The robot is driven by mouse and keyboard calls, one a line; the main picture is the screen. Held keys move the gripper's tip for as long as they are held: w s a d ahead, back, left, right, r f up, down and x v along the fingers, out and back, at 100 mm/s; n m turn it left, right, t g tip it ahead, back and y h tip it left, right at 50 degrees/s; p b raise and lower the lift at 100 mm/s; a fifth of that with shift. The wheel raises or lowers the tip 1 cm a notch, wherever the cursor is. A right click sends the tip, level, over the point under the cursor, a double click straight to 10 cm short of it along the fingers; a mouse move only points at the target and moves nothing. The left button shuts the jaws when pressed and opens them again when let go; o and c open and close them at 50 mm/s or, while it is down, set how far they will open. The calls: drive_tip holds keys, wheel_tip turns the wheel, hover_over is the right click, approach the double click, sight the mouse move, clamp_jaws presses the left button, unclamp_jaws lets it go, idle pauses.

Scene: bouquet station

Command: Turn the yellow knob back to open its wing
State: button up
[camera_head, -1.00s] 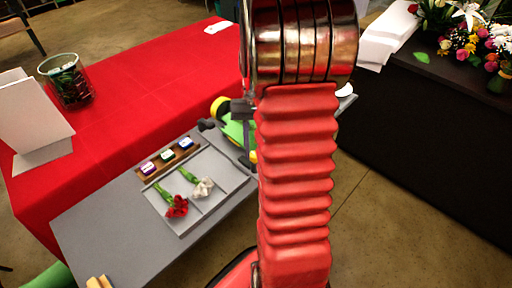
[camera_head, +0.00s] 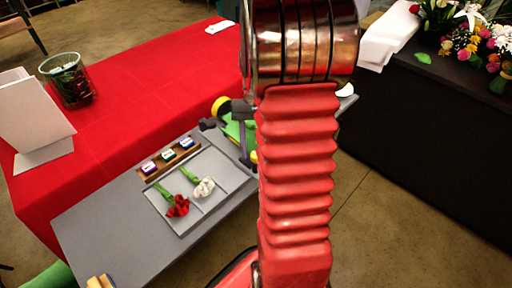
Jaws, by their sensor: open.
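A yellow knob (camera_head: 220,106) shows at the far side of the grey station, just left of my arm. Green parts (camera_head: 234,130) of a fixture sit below it, partly covered by my gripper and arm. My gripper (camera_head: 228,124) is a dark shape beside the knob, with its jaws apart. Whether a jaw touches the knob I cannot tell. The fixture's wing cannot be made out, as my red arm hides much of that area.
A grey tray (camera_head: 232,178) holds a red flower (camera_head: 178,206) and a white flower (camera_head: 204,187). A wooden rack (camera_head: 147,173) with small labelled blocks lies behind it. A red-covered table (camera_head: 130,95) stands beyond. The grey station's near left surface (camera_head: 110,220) is mostly bare.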

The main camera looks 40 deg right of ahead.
drive_tip(key=shift+r, duration=0.1)
drive_tip(key=v, duration=1.3)
drive_tip(key=shift+r, duration=0.25)
drive_tip(key=f, duration=0.2)
drive_tip(key=f+t+h, duration=0.1)
drive_tip(key=shift+w+d+f, duration=0.3)
drive_tip(key=s+a+r+n+t, duration=0.1)
drive_tip(key=s+a+n+t, duration=0.1)
drive_tip(key=a, duration=0.7)
drive_tip(key=s+a+r+n+t+h, duration=0.1)
drive_tip(key=s+a+r+n+t, duration=0.1)
drive_tip(key=a, duration=0.7)
drive_tip(key=s+a+r+n+t+h, duration=0.1)
drive_tip(key=s+a+n+t, duration=0.3)
drive_tip(key=a, duration=0.6)
drive_tip(key=shift+s+r+n, duration=0.3)
drive_tip(key=shift+s+r, duration=0.25)
drive_tip(key=shift+s, duration=0.25)
